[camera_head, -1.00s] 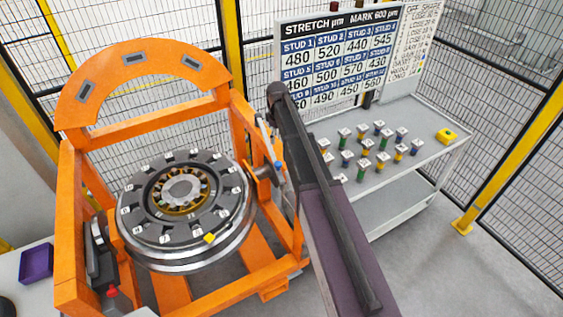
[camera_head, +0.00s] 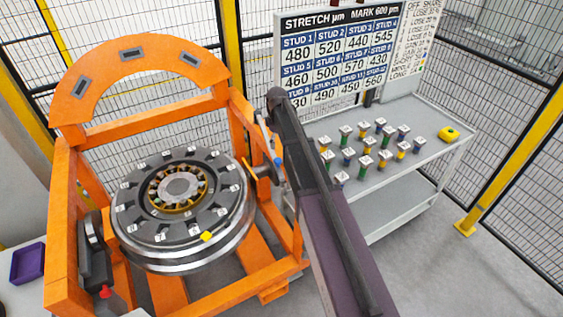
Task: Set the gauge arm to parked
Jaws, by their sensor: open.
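My dark arm (camera_head: 325,205) crosses the middle of the view and covers part of the area right of the frame. I cannot make out my gripper's fingers.
A grey cart (camera_head: 425,178) at the right carries several coloured studs with white tops and a yellow object (camera_head: 449,134). A board (camera_head: 340,62) lists stud values behind it. A purple tray (camera_head: 28,263) lies at the left. Mesh fencing with yellow posts (camera_head: 505,165) encloses the place.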

